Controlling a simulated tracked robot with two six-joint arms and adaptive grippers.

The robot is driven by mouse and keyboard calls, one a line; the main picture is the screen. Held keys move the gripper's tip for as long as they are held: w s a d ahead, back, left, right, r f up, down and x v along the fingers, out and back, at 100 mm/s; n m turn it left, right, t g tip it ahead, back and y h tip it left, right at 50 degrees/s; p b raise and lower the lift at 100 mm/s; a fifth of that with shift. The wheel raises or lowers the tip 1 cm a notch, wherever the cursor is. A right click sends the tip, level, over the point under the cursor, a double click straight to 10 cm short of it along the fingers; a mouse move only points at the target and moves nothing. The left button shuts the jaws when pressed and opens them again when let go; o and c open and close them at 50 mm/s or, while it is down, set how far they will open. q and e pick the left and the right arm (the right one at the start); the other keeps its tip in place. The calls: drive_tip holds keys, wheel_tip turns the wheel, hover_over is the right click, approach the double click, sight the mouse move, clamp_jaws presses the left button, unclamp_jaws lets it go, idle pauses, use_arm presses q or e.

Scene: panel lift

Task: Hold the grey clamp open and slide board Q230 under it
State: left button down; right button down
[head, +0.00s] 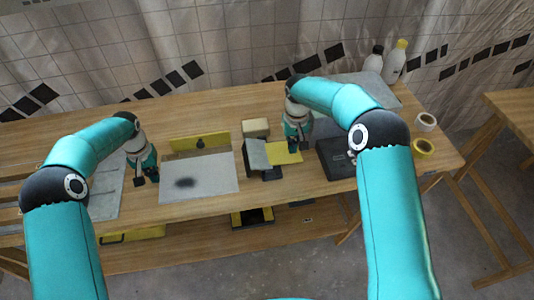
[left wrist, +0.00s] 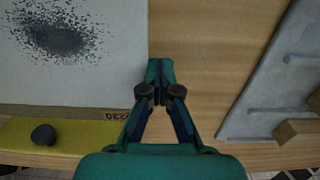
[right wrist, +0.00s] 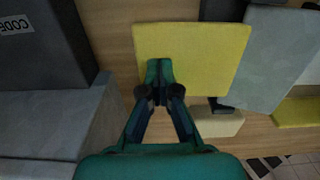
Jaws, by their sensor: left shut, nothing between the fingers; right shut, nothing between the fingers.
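The board (head: 212,173) is a pale panel with a dark speckled patch, flat on the table in the head view. In the left wrist view the board (left wrist: 100,80) shows an upside-down label, probably Q230, on its edge. My left gripper (head: 147,180) is shut and empty just beyond the board's left end, with a small gap in the left wrist view. The grey clamp (head: 257,154) is a grey plate right of the board, adjoining a yellow plate (head: 287,153). My right gripper (right wrist: 158,75) is shut and empty over the yellow plate; contact is unclear.
A yellow strip with a dark knob (head: 182,143) stands behind the board. A cream block (head: 256,127) stands behind the clamp. A dark box (head: 337,160) lies to the right. A grey panel (head: 107,190) lies left.

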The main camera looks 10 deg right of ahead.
sight(168, 177)
use_arm(q)
drive_tip(key=shift+d, duration=3.7)
use_arm(e)
drive_tip(key=shift+s+f, duration=0.1)
drive_tip(key=shift+f, duration=0.05)
use_arm(q)
drive_tip(key=shift+a, duration=0.1)
drive_tip(key=shift+a, duration=1.65)
drive_tip(key=shift+r, duration=4)
use_arm(e)
drive_tip(key=shift+r, duration=1.4)
wheel_tip(168, 177, up, 6)
drive_tip(key=shift+r, duration=0.25)
